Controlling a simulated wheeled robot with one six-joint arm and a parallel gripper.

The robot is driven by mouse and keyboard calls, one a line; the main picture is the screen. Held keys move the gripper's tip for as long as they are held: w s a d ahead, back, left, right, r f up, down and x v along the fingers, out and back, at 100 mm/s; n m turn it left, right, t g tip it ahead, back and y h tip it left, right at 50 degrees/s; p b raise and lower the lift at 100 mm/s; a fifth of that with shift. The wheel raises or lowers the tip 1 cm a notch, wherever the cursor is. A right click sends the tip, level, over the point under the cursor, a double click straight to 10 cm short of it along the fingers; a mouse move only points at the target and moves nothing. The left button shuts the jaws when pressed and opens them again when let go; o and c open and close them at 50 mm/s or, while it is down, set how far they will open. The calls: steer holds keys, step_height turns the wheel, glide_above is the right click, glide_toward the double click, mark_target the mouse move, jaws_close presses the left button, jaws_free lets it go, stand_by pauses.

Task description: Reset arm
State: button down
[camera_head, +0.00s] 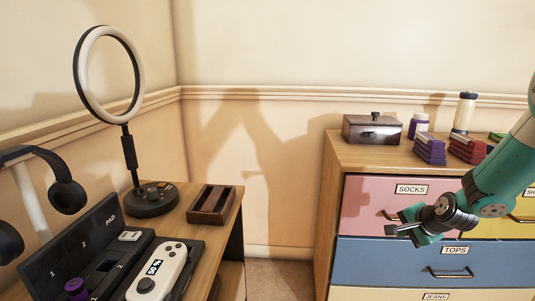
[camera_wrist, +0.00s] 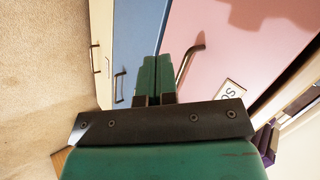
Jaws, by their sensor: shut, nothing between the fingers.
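My gripper (camera_wrist: 156,75) is shut and empty; its two green fingers lie together in the wrist view. It is in front of the pink drawer (camera_head: 362,208) labelled SOCKS, which also fills the upper right of the wrist view (camera_wrist: 225,45). The pink drawer's metal handle (camera_wrist: 188,60) shows just right of the fingers; I cannot tell whether they touch. In the head view my arm reaches in from the right edge and hides part of the dresser front.
The blue TOPS drawer (camera_head: 375,262) is below. On the dresser top (camera_head: 350,151) stand a dark wooden box (camera_head: 372,130), bottles and folded cloths. At left, a desk holds a ring light (camera_head: 77,75), headphones, a wooden tray (camera_head: 211,219) and a controller. Open carpet (camera_wrist: 40,70) lies before the dresser.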

steer(key=s+a+r+n+g+y, duration=0.2)
steer(key=s+a+r+n, duration=0.45)
steer(key=a, duration=0.35)
steer(key=s+a+r+n+g+y, duration=0.1)
steer(key=s+a+r+n+g, duration=0.1)
steer(key=s+a+r+n, duration=0.5)
steer(key=s+a+r+n+g, duration=0.2)
steer(key=s+a+n, duration=0.2)
steer(key=s, duration=0.6)
steer(key=s+a+r+n+g, duration=0.2)
steer(key=s+a+n, duration=0.15)
steer(key=s, duration=0.65)
step_height(320, 180, up, 21)
steer(key=p, duration=2.1)
steer(key=shift+w+d+r+p, duration=0.15)
steer(key=shift+d+r+p, duration=0.05)
steer(key=shift+p, duration=0.1)
